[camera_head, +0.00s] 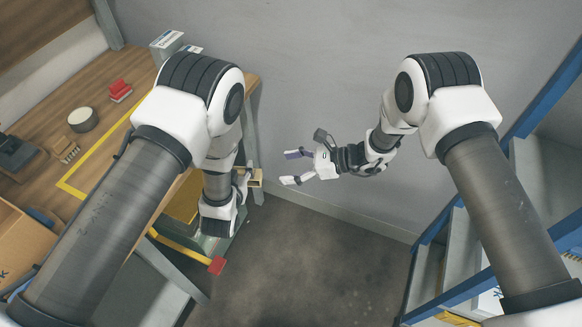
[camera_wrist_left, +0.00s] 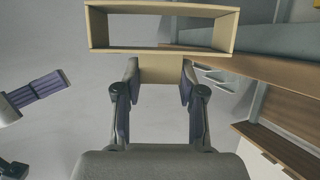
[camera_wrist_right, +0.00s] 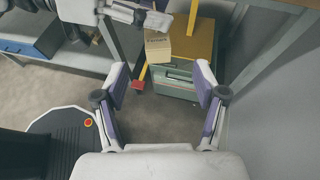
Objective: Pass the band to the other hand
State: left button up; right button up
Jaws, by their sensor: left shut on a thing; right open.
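The band is a tan, open-ended rectangular sleeve. It shows at the top of the left wrist view (camera_wrist_left: 160,50), with its hollow opening facing the camera. My left gripper (camera_wrist_left: 160,76) is shut on a tan flat part of it, one finger on each side. In the head view the band (camera_head: 256,178) sits at my left gripper (camera_head: 243,180), partly hidden. My right gripper (camera_head: 289,168) is open and empty, to the right of the band and apart from it.
A wooden table (camera_head: 90,75) with a red block (camera_head: 120,91), a round tin (camera_head: 83,119) and a yellow line lies left. A green box (camera_wrist_right: 176,82) stands below the band. A blue-framed shelf (camera_head: 480,238) stands right. The floor between is clear.

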aim_at(241, 174)
jog(key=x, duration=1.2)
jog(key=shift+s, duration=0.3)
jog(key=c, duration=1.2)
pick_arm(q)
jog(key=o, duration=0.8)
